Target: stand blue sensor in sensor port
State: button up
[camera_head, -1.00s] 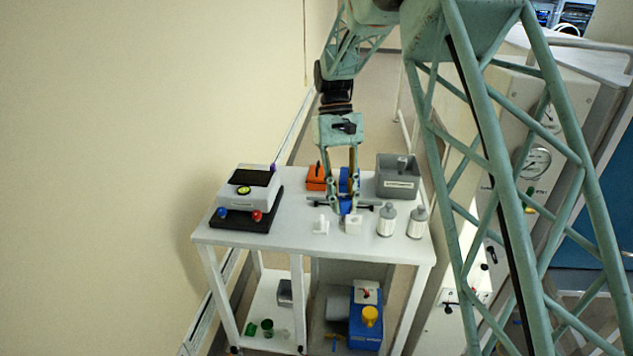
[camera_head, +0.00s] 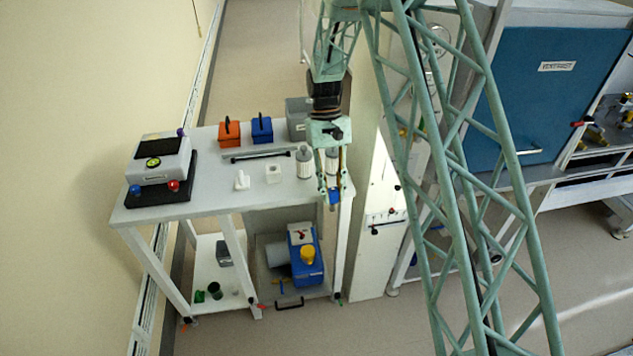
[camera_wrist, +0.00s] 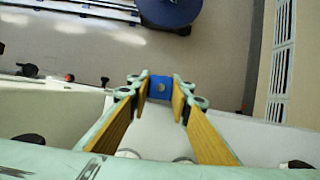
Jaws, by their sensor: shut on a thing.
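The blue sensor (camera_head: 334,196) is a small blue block between the fingertips of my gripper (camera_head: 334,188). In the wrist view, the fingers of my gripper (camera_wrist: 160,94) are closed on the blue sensor (camera_wrist: 160,83), whose end face has a grey round spot. My gripper points down at the right front end of the white table and holds the sensor in the air. I cannot make out for certain which thing is the sensor port.
The white table (camera_head: 215,182) carries a balance (camera_head: 160,160), orange (camera_head: 229,133) and blue (camera_head: 262,130) cases, a grey box (camera_head: 298,118), a small white block (camera_head: 273,174) and a white bottle (camera_head: 304,163). Floor between is clear.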

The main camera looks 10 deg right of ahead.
jog(key=shift+m, duration=0.4)
jog(key=shift+s+d+f+p, duration=0.2)
jog(key=shift+d+f, duration=0.4)
jog(key=shift+d, duration=0.3)
jog(key=shift+s+d+f+p, duration=0.15)
jog(key=shift+d+f, duration=0.4)
jog(key=shift+d, duration=0.35)
jog(key=shift+a, duration=0.15)
